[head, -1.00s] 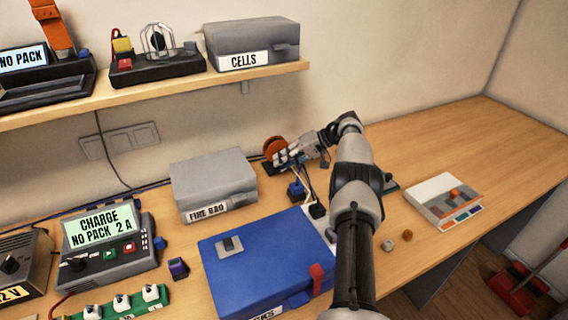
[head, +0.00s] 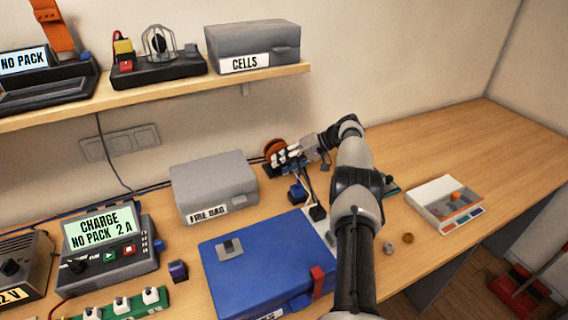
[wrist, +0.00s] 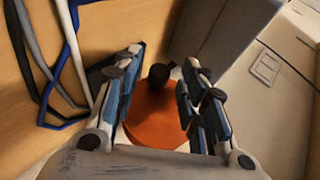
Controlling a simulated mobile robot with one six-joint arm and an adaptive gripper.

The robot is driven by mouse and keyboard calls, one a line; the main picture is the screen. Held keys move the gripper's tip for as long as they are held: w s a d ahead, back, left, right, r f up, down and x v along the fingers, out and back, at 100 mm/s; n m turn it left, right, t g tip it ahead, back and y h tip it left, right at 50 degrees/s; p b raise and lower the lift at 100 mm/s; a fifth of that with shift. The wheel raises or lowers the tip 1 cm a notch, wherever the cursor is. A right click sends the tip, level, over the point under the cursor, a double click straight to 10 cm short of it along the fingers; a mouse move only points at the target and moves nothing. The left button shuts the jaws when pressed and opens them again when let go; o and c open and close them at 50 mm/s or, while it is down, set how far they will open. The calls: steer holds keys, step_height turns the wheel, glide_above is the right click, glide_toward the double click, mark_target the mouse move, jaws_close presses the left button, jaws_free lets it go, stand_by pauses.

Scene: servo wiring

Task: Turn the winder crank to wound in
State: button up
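The winder (head: 273,147) is an orange reel at the back of the bench, right of the grey fire bag box; its lower part is partly hidden by my gripper. My gripper (head: 286,157) is right in front of it. In the wrist view the orange reel (wrist: 153,118) fills the space between the fingers, and a dark crank knob (wrist: 159,73) stands near its far edge. My gripper (wrist: 164,60) is open, with a finger on either side of the knob and visible gaps between them. I cannot tell which way the crank is set.
The grey fire bag box (head: 213,187) is close on the left. The blue case (head: 265,255) lies in front. Loose cables (wrist: 62,70) hang beside the winder in the wrist view. A white tray (head: 436,192) stands to the right. The back right of the bench is clear.

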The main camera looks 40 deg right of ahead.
step_height(320, 180, up, 10)
stand_by(0.6)
steer(key=shift+r, duration=0.1)
